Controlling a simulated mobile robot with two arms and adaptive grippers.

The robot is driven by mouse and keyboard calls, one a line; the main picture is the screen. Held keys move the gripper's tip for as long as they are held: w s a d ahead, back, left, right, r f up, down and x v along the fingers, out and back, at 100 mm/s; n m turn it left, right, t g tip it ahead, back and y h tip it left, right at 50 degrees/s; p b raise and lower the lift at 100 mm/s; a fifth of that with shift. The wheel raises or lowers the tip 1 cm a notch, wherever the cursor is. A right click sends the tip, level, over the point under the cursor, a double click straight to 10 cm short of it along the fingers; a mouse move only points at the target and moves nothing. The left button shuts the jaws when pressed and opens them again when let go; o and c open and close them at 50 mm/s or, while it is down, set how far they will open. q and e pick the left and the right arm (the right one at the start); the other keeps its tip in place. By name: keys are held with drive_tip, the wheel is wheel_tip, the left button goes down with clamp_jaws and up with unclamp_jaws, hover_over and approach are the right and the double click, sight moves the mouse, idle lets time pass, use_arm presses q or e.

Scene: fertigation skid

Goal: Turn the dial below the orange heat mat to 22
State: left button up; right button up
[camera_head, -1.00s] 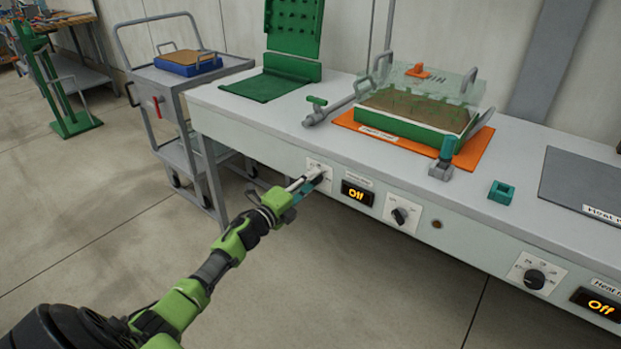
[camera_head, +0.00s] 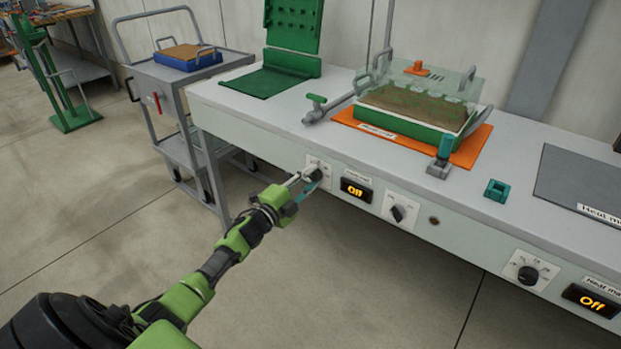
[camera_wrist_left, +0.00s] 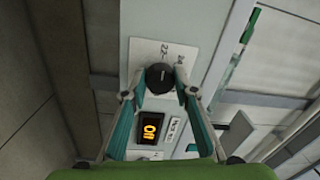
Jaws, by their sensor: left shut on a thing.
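The orange heat mat (camera_head: 475,152) lies on the bench. Below it, on the bench front, are a black dial (camera_head: 316,174) on a white scale plate and a display (camera_head: 356,190) reading "Off". My left gripper (camera_head: 306,180) is shut on this dial. In the left wrist view the dial (camera_wrist_left: 159,77) sits at the tips of my left gripper (camera_wrist_left: 160,95), one finger on each side. Some scale numbers show, one looking like 22, and the pointer is hard to read. The display also shows "Off" there (camera_wrist_left: 150,128). My right gripper is out of view.
A second dial (camera_head: 398,213) sits right of the display. Another dial (camera_head: 528,275) and "Off" display (camera_head: 592,301) belong to the grey mat (camera_head: 585,185). A green tray (camera_head: 420,127) under a clear lid stands on the orange mat. A grey cart (camera_head: 185,100) stands left of the bench.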

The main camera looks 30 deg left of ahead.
use_arm(q)
drive_tip(key=o, duration=1.1)
drive_tip(key=s, duration=0.8)
drive_tip(key=s+a, duration=0.1)
drive_tip(key=s, duration=0.3)
drive_tip(key=shift+f, duration=0.35)
